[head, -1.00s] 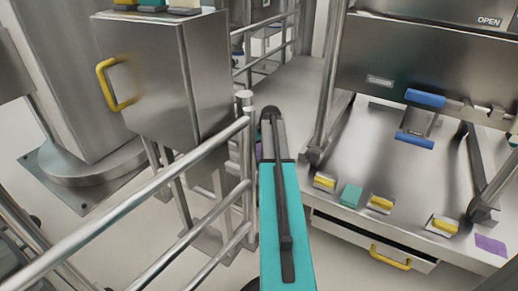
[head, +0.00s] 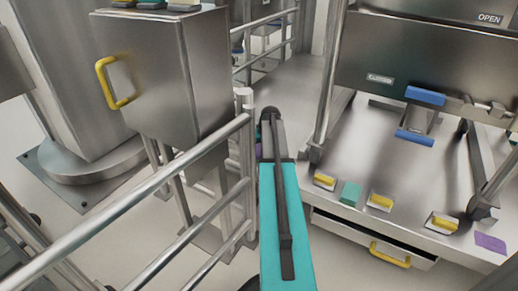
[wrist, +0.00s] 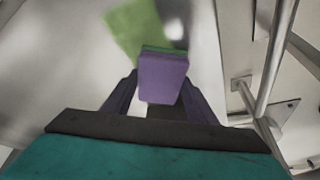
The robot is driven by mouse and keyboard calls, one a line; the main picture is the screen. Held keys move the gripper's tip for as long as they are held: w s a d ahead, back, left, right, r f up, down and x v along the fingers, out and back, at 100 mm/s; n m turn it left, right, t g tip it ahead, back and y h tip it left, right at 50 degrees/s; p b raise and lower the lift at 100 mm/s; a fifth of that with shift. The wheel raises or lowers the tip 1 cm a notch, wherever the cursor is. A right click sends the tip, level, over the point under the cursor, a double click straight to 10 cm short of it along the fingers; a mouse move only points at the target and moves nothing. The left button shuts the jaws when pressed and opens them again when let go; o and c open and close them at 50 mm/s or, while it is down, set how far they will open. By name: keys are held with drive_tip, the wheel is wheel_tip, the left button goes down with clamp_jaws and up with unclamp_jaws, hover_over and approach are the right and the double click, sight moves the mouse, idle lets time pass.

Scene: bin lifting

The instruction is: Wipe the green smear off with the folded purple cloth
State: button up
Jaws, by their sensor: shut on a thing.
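In the wrist view, the folded purple cloth (wrist: 162,78) is held between the dark jaws of my gripper (wrist: 162,92). A thin darker green strip shows along its far edge. The green smear (wrist: 134,27) is a flat green patch on the pale grey surface, just beyond the cloth and a little to the left. The cloth appears to overlap the smear's near end in the picture; I cannot tell whether it touches the surface. In the head view, my arm hides the gripper, the cloth and the smear.
A metal railing (head: 185,155) and a steel cabinet with a yellow handle (head: 112,82) stand left of my arm. On the right, a steel bench (head: 395,170) carries yellow-topped blocks (head: 380,202), a teal block (head: 350,194) and a flat purple patch (head: 490,243). A railing post shows right in the wrist view (wrist: 272,60).

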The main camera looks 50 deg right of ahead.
drive_tip(key=shift+s+d+p, duration=0.25)
drive_tip(key=shift+s+p, duration=0.15)
drive_tip(key=shift+s, duration=0.55)
drive_tip(key=shift+s+d+p, duration=0.2)
drive_tip(key=shift+s+p, duration=0.2)
drive_tip(key=shift+s, duration=0.5)
drive_tip(key=shift+s, duration=0.1)
drive_tip(key=shift+s+d+p, duration=0.15)
drive_tip(key=shift+s+p, duration=0.15)
drive_tip(key=shift+s, duration=0.35)
drive_tip(key=shift+s+d+f+p, duration=0.15)
drive_tip(key=shift+s, duration=0.45)
drive_tip(key=shift+s+d+f+p, duration=0.1)
drive_tip(key=shift+s+d+p, duration=0.05)
drive_tip(key=shift+s, duration=0.4)
drive_tip(key=shift+s, duration=0.1)
drive_tip(key=shift+s+d+p, duration=0.25)
drive_tip(key=shift+s+p, duration=0.1)
drive_tip(key=shift+s, duration=0.55)
drive_tip(key=shift+s+d+p, duration=0.2)
drive_tip(key=shift+s+p, duration=0.1)
drive_tip(key=shift+s, duration=0.6)
drive_tip(key=shift+r+p, duration=0.25)
drive_tip(key=shift+p, duration=0.1)
